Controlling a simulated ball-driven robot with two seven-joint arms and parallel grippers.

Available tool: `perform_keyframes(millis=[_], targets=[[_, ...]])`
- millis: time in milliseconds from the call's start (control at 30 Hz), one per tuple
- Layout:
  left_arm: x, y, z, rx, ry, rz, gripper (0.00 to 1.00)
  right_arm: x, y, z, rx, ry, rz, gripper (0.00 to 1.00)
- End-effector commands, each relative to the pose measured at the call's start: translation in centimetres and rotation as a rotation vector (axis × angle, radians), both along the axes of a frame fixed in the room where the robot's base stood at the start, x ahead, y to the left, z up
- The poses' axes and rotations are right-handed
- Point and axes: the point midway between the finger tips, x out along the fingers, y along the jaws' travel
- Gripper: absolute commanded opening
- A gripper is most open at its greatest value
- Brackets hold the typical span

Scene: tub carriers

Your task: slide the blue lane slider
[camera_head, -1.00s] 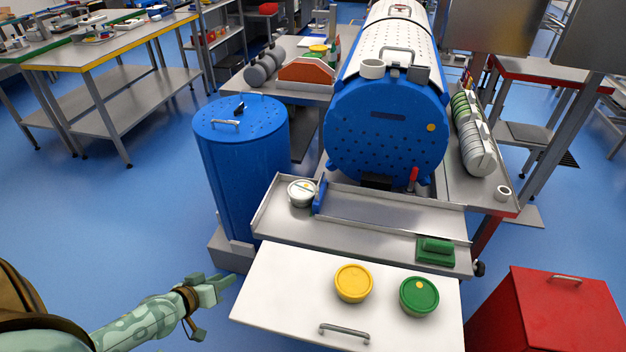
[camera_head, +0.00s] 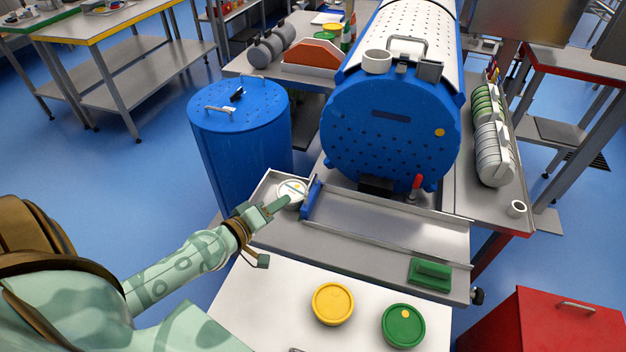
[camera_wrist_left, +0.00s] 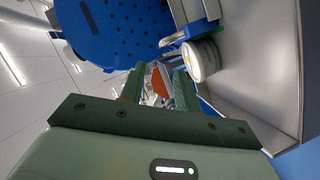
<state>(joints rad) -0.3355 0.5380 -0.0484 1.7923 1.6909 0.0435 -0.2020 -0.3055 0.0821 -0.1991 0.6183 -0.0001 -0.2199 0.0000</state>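The blue lane slider (camera_head: 311,201) stands upright across the left part of the metal lane tray (camera_head: 390,228), just right of a white tub (camera_head: 293,190). In the left wrist view a blue piece, likely the slider (camera_wrist_left: 189,32), shows above the white tub (camera_wrist_left: 203,62). My left gripper (camera_head: 270,232) is just left of and in front of the tub, its upper finger overlapping the tub's lower edge in the picture. Its two fingers are apart in the left wrist view (camera_wrist_left: 158,88), with nothing held between them. I cannot tell whether it touches the tub. My right gripper is out of view.
A big blue drum (camera_head: 385,130) stands behind the tray, a blue barrel (camera_head: 240,140) to the left. A green block (camera_head: 430,274) sits at the tray's right. Yellow (camera_head: 333,303) and green (camera_head: 404,325) tubs stand on the white front board (camera_head: 270,305). A red cabinet (camera_head: 560,330) is at right.

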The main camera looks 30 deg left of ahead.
Motion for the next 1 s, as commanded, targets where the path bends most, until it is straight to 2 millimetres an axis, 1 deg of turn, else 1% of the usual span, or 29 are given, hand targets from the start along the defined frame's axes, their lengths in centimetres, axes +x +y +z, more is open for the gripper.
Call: perform_keyframes(millis=[33, 133, 300, 400, 500, 667, 933, 967, 1000], targets=[[1.4, -0.1, 0.0, -0.001, -0.005, 0.002, 0.32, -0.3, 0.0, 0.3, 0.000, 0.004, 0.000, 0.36], [4.0, -0.4, -0.6, -0.001, -0.004, 0.001, 0.32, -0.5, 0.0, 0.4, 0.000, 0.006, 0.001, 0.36], [8.1, -1.0, -1.7, 0.000, -0.002, 0.000, 0.32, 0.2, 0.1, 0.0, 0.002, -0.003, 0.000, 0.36], [10.0, -1.3, -2.2, -0.001, -0.001, 0.001, 0.32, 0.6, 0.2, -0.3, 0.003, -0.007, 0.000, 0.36], [11.3, -1.4, -2.6, 0.002, 0.000, -0.001, 0.32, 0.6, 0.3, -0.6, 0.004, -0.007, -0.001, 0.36], [12.4, -1.6, -2.8, 0.001, 0.000, -0.001, 0.32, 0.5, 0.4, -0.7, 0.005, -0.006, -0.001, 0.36], [12.5, -1.6, -2.8, 0.002, 0.000, -0.001, 0.32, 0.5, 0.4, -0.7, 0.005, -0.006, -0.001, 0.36], [12.5, -1.6, -2.8, 0.002, 0.000, -0.001, 0.27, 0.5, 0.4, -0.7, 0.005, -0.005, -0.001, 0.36], [12.5, -1.6, -2.8, 0.002, 0.000, -0.001, 0.16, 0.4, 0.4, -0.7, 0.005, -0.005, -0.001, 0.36]])
